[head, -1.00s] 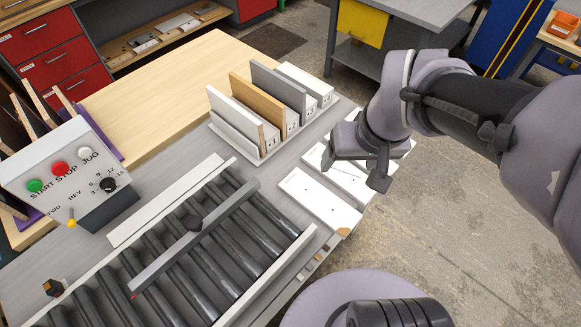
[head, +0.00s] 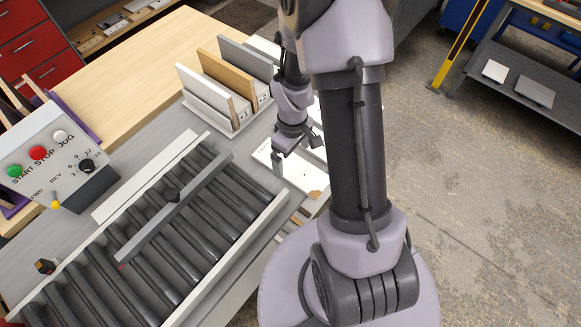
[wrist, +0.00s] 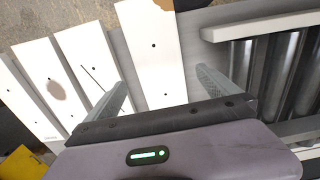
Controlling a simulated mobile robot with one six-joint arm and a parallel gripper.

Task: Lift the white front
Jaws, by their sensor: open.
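Several white fronts lie flat side by side on the grey table. In the wrist view, one has a brown chipped corner (wrist: 150,48), one a thin dark scratch (wrist: 86,58), one a brownish stain (wrist: 50,86), and another (wrist: 22,98) lies at the far left. My gripper (wrist: 161,88) is open and empty, with its fingers spread over the chipped front. In the head view my gripper (head: 297,152) points down over that front (head: 287,176). My arm hides most of the other flat fronts there. Whether the fingers touch the front cannot be told.
A rack (head: 212,124) holds upright boards: white (head: 203,94), wooden (head: 224,75), grey (head: 246,59) and another white one (head: 264,47). A roller conveyor (head: 160,222) with a grey bar (head: 172,205) lies left of my gripper. A control box (head: 50,155) stands at the left.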

